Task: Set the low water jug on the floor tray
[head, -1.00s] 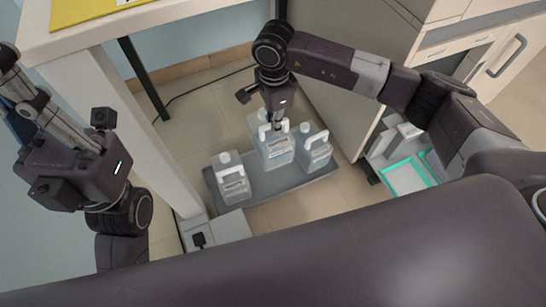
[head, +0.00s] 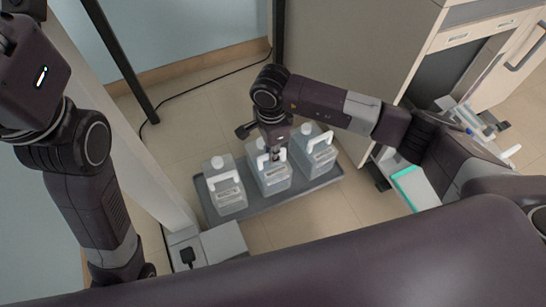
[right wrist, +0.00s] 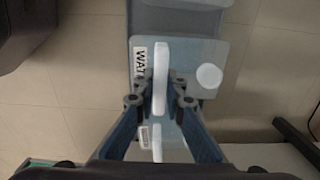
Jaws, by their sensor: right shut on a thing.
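My right gripper (head: 277,152) points down and is shut on the white handle of the middle water jug (head: 274,181). This clear jug is upright over the grey floor tray (head: 295,199), level with its neighbours; whether its base touches the tray is hard to tell. In the right wrist view the fingers (right wrist: 160,98) sit on both sides of the handle, and the jug (right wrist: 205,52) shows a round white cap and a label reading "WAT". My left arm stands at the left of the head view; its fingers are out of frame.
Similar jugs stand close on either side, a left jug (head: 227,197) and a right jug (head: 317,160). A grey-white box (head: 222,244) lies by the tray's left front, beside a table leg. A cabinet (head: 365,45) rises behind right. Tiled floor is clear in front.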

